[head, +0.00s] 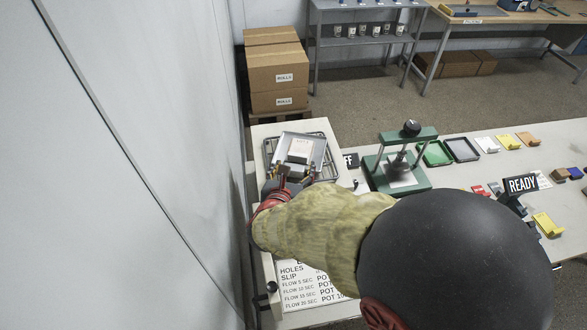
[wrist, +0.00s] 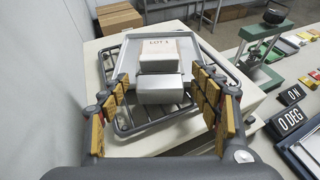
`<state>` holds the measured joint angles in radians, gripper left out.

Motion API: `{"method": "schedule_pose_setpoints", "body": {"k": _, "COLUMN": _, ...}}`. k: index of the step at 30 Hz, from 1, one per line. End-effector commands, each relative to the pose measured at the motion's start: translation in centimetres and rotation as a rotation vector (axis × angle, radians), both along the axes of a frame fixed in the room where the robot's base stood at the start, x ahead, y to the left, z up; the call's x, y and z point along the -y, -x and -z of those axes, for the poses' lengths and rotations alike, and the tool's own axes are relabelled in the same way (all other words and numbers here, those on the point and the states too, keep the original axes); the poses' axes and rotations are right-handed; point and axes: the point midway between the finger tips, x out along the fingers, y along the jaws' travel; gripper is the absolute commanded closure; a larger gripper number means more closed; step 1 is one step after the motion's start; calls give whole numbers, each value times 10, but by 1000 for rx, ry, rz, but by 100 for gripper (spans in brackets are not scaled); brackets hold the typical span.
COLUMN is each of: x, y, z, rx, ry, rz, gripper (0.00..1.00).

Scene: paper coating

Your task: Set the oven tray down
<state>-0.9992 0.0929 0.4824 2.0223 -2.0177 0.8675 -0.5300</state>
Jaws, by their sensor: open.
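The oven tray (wrist: 194,62) is a shallow metal tray on a dark wire rack (wrist: 125,128) in the wrist view. It holds a block marked LOT 1 (wrist: 163,52). A plain metal block (wrist: 160,89), perhaps the tray's handle, is at its near end. My gripper (wrist: 165,82) is open, with one orange-padded finger on each side of this block and a gap showing at both sides. In the head view the tray (head: 319,155) lies on the rack at the far left of the bench, with my gripper (head: 290,176) at its near edge.
A green press (head: 400,165) stands right of the rack. Small coloured trays (head: 436,153) and a READY sign (head: 521,184) are farther right. A wall (head: 140,150) runs close on the left. Stacked cartons (head: 277,70) stand behind the bench.

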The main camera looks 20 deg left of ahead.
Motion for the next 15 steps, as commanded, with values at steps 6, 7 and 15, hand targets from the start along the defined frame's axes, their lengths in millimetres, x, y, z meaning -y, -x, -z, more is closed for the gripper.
{"method": "schedule_pose_setpoints", "body": {"k": 6, "x": 0, "y": 0, "z": -5, "rx": 0, "ry": 0, "rz": 0, "gripper": 37}}
{"method": "schedule_pose_setpoints", "body": {"k": 7, "x": 0, "y": 4, "z": -6, "rx": 1, "ry": -1, "rz": -2, "gripper": 37}}
{"method": "schedule_pose_setpoints", "body": {"k": 15, "x": 7, "y": 52, "z": -26, "rx": 1, "ry": -2, "rz": -5, "gripper": 37}}
